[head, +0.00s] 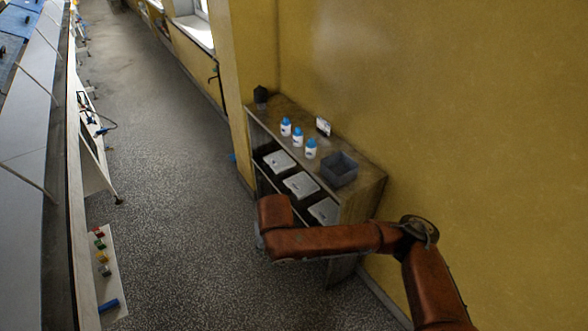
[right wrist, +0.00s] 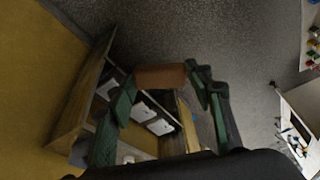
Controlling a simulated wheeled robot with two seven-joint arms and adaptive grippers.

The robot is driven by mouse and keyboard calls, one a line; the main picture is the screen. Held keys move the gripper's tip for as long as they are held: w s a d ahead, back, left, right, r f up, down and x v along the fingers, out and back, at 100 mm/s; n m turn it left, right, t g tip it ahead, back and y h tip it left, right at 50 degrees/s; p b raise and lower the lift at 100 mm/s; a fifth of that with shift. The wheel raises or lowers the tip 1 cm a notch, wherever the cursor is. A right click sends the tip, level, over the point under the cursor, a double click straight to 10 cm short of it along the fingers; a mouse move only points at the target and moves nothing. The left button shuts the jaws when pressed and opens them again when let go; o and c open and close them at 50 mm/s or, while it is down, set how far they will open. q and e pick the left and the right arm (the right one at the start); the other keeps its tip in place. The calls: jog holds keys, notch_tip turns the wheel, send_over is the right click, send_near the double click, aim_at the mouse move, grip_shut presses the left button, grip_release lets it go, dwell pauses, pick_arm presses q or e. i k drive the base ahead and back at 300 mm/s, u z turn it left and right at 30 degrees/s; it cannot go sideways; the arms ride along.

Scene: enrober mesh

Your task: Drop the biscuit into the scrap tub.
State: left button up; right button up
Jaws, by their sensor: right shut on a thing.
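My right gripper (right wrist: 160,78) is shut on the biscuit (right wrist: 160,76), a flat brown piece held between its green fingertips in the right wrist view. In the head view my right arm reaches in from the lower right, in front of the shelf unit, and its gripper and the biscuit cannot be made out there. A dark grey open tub (head: 339,170), which looks like the scrap tub, stands on the right end of the shelf unit's top. The biscuit is apart from it. My left gripper is out of view.
The wooden shelf unit (head: 372,182) stands against a yellow wall. Its top also holds several white bottles with blue caps (head: 298,136), a small white card (head: 323,126) and a dark object (head: 261,97). Lidded boxes (head: 300,184) sit below. Open floor (head: 170,170) lies left.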

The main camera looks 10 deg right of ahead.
aim_at(339, 169)
jog(key=u, duration=0.15)
jog(key=i, duration=2.95)
jog(key=z, duration=2.05)
